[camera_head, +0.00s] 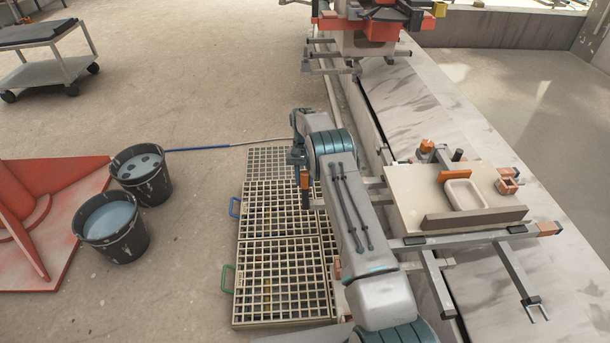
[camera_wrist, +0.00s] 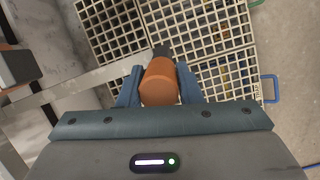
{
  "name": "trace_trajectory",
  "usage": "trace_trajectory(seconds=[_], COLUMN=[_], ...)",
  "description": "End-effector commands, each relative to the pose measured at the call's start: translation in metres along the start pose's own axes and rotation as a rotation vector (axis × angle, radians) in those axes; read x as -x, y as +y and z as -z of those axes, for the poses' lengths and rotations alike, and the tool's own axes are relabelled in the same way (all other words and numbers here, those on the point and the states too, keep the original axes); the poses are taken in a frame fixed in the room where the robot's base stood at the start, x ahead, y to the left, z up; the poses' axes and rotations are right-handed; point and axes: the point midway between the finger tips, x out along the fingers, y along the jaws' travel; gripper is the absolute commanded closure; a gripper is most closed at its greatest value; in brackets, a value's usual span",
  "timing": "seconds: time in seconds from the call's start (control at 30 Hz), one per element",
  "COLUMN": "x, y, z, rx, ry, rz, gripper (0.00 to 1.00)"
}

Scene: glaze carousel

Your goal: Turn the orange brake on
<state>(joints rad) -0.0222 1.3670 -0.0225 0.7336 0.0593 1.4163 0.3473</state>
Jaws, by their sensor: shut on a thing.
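The orange handle (camera_wrist: 160,85) is a short rounded cylinder, seen in the wrist view between the two blue fingers of my gripper (camera_wrist: 160,92). My gripper is shut on it. A dark piece (camera_wrist: 162,50) shows just beyond its far end, close to a grey bar (camera_wrist: 95,82) that comes in from the left. Whether they are joined I cannot tell. In the head view the orange handle (camera_head: 304,179) shows as a small upright patch below my wrist, over the right side of the floor grating. My fingers are mostly hidden there.
The carousel's table (camera_head: 410,205) with a white tray (camera_head: 463,195) stands right of my arm. An orange knob (camera_head: 426,146) is at its back edge. The grating (camera_head: 275,265) lies below. Two buckets (camera_head: 110,225) stand left; the floor between is mostly clear.

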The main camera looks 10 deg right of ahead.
Motion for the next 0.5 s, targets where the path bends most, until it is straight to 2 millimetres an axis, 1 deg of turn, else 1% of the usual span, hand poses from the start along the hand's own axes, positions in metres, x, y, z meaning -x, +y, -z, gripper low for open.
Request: trace_trajectory(seconds=[0.03, 0.07, 0.1, 0.2, 0.23, 0.37, 0.5], x=[-0.012, -0.005, 0.006, 0.026, 0.029, 0.037, 0.042], y=[0.007, 0.006, 0.004, 0.003, 0.003, 0.001, -0.001], z=[0.003, 0.005, 0.006, -0.003, -0.006, -0.015, -0.014], rx=[-0.009, -0.008, -0.006, 0.0, 0.001, 0.008, 0.009], ry=[-0.002, 0.012, 0.036, 0.066, 0.072, 0.085, 0.081], rz=[-0.015, -0.009, 0.001, 0.013, 0.015, 0.02, 0.019], gripper=[0.66, 0.58, 0.48, 0.48, 0.48, 0.48, 0.48])
